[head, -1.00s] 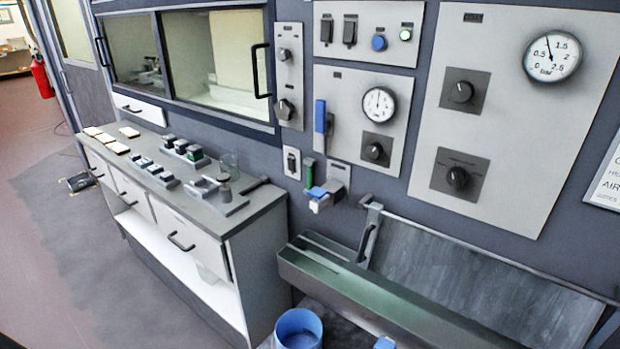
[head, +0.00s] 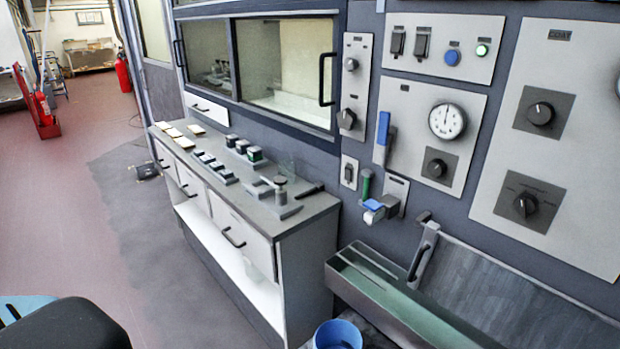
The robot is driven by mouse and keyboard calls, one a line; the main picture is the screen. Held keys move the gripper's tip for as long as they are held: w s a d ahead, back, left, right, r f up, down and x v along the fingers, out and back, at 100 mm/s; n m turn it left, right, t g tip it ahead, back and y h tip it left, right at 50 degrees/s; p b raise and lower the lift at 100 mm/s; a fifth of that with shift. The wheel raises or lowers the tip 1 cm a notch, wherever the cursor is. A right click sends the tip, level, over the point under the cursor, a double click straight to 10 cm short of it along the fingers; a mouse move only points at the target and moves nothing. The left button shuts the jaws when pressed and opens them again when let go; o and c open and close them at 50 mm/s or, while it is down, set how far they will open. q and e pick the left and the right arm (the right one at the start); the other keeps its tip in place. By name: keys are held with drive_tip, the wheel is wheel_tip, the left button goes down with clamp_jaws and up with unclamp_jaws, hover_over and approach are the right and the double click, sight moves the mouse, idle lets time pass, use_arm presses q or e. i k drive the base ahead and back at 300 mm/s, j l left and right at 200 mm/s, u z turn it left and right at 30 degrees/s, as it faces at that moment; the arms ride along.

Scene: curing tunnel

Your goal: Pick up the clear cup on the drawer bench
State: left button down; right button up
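The clear cup (head: 288,166) stands on the drawer bench (head: 262,222), near the back edge towards the right end. It is see-through and faint against the dark wall, behind a small grey metal fixture (head: 280,192). Neither of my grippers shows in the head view, so I cannot see their fingers.
Several small dark blocks and pale tiles (head: 173,132) cover the left part of the bench top. A dark-handled tool (head: 310,191) lies right of the cup. A green trough (head: 400,305) and blue bucket (head: 338,335) stand to the right. Open floor (head: 110,235) lies left.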

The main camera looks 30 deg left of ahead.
sight(285, 167)
drive_tip(key=i+j+z, duration=0.15)
drive_tip(key=j, duration=0.25)
drive_tip(key=i+j+z, duration=0.2)
drive_tip(key=j, duration=0.2)
drive_tip(key=j+z, duration=0.15)
drive_tip(key=j, duration=0.25)
